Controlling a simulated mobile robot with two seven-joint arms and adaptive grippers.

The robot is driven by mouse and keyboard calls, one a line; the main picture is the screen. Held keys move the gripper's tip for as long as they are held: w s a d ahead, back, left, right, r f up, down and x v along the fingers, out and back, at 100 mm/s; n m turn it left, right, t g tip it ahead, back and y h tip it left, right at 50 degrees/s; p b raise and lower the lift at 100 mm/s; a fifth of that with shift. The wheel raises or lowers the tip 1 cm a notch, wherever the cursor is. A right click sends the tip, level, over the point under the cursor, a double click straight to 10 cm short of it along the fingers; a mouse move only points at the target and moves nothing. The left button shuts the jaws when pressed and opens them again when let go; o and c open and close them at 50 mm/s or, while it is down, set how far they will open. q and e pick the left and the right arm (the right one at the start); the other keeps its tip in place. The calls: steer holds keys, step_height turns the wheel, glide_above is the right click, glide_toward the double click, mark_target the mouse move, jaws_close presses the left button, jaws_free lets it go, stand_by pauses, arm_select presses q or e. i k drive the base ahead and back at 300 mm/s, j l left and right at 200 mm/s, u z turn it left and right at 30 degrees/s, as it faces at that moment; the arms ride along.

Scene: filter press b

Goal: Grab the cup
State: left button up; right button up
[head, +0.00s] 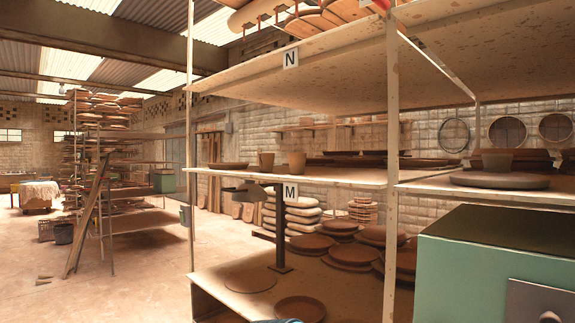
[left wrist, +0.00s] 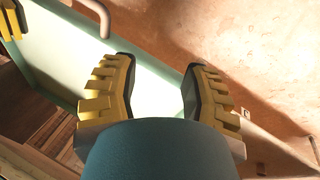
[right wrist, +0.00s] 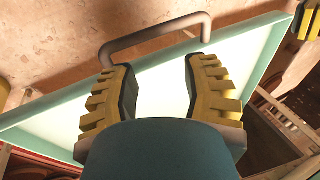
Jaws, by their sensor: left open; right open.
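Two brown clay cups stand upright on the middle shelf marked M in the head view: a left cup (head: 266,161) and a right cup (head: 297,163). Another cup-like pot (head: 497,160) stands further right on the same level. No cup shows in either wrist view. My left gripper (left wrist: 158,85) is open and empty in the left wrist view. My right gripper (right wrist: 160,82) is open and empty in the right wrist view. Neither gripper's fingers show in the head view, so both are away from the cups there.
Flat plates (head: 340,252) lie on the lower shelf. A white post (head: 391,160) stands in front of the shelving. A green box (head: 500,237) stands at right. A pale green panel with a grey handle (right wrist: 155,30) lies beyond my right fingers. Open floor is at left.

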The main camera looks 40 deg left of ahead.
mark_target(266, 161)
steer(key=j+z, duration=0.45)
steer(key=j, duration=1)
steer(key=k+j+z, duration=0.1)
steer(key=j, duration=0.35)
steer(key=k+j, duration=0.15)
steer(key=j, duration=0.35)
steer(key=j+z, duration=0.1)
steer(key=j, duration=0.4)
steer(key=k, duration=0.05)
